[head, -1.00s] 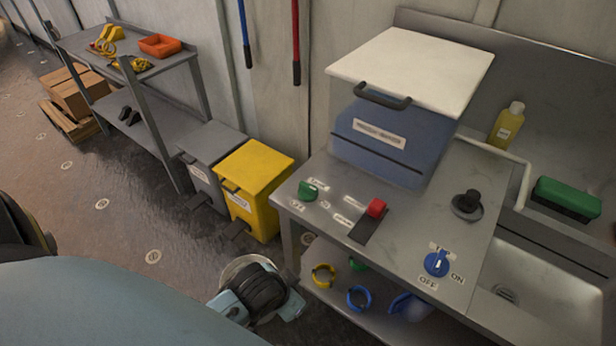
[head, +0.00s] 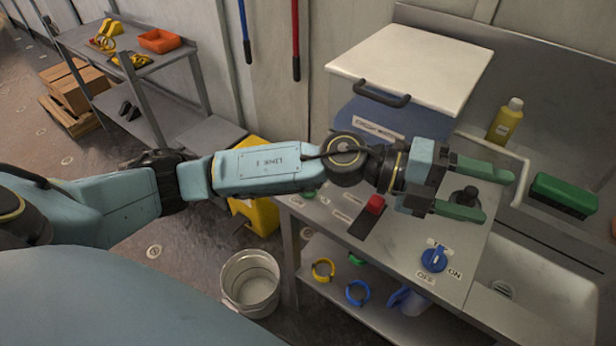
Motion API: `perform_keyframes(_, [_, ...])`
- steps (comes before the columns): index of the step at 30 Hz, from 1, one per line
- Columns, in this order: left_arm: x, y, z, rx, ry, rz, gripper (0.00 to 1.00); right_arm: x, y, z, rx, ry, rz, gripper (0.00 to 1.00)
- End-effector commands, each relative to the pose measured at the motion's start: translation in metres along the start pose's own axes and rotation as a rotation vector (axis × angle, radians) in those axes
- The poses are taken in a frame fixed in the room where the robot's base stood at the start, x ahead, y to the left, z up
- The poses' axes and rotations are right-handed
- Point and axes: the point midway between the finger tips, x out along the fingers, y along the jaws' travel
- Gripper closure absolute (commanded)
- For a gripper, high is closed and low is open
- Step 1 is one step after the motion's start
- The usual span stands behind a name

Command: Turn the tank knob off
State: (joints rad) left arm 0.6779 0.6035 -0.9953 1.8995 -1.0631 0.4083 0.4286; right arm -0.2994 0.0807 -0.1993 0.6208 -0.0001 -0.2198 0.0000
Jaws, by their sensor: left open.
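The blue knob (head: 434,259) sits on the grey metal counter, with an OFF label at its lower left and an ON label at its right. Its exact pointing direction is too small to tell. The tank (head: 365,121), blue with a white lid and dark handle, stands behind it, its lower part hidden by my left arm. My left gripper (head: 499,196) is open and empty, its green fingers pointing right above the counter. It shows above the blue knob in the picture and apart from it. A black round fitting (head: 467,194) shows between the fingers. My right gripper is out of view.
A red switch (head: 375,204) is on the counter; a green control is mostly hidden by my arm. A yellow bottle (head: 506,121), green block (head: 563,196) and sink (head: 535,310) are at right. A bucket (head: 250,284) and yellow bin (head: 262,212) stand on the floor.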

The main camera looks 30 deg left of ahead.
Motion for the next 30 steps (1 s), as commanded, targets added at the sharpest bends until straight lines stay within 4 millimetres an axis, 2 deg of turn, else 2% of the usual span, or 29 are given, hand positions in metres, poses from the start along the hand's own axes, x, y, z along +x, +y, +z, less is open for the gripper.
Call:
perform_keyframes(2, [-0.017,0.027,0.005,0.127,0.121,0.232,0.33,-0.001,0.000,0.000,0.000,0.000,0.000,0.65])
perform_keyframes(4, [-0.045,0.053,0.016,0.204,0.203,0.455,0.33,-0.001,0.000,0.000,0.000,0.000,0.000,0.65])
perform_keyframes(5, [-0.061,0.064,0.024,0.230,0.229,0.556,0.33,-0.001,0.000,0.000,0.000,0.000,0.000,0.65])
perform_keyframes(6, [-0.085,0.075,0.035,0.255,0.255,0.690,0.33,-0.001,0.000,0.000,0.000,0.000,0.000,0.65])
perform_keyframes(8, [-0.123,0.086,0.053,0.277,0.275,0.877,0.33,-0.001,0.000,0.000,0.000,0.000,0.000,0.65])
perform_keyframes(9, [-0.147,0.090,0.064,0.281,0.278,0.988,0.33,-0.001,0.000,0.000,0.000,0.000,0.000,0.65])
perform_keyframes(12, [-0.203,0.090,0.089,0.274,0.264,1.221,0.33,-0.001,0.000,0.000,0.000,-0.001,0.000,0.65])
perform_keyframes(15, [-0.249,0.083,0.105,0.247,0.237,1.397,0.33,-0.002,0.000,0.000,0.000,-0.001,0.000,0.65])
perform_keyframes(18, [-0.281,0.074,0.115,0.221,0.212,1.514,0.33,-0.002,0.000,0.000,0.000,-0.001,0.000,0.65])
perform_keyframes(21, [-0.297,0.072,0.118,0.204,0.198,1.572,0.33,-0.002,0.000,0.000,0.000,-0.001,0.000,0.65])
perform_keyframes(23, [-0.300,0.075,0.119,0.200,0.196,1.585,0.33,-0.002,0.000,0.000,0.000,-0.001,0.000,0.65])
perform_keyframes(26, [-0.300,0.087,0.118,0.198,0.199,1.587,0.33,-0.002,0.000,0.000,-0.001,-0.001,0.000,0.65])
perform_keyframes(30, [-0.300,0.115,0.118,0.197,0.201,1.585,0.33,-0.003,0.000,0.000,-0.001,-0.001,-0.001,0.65])
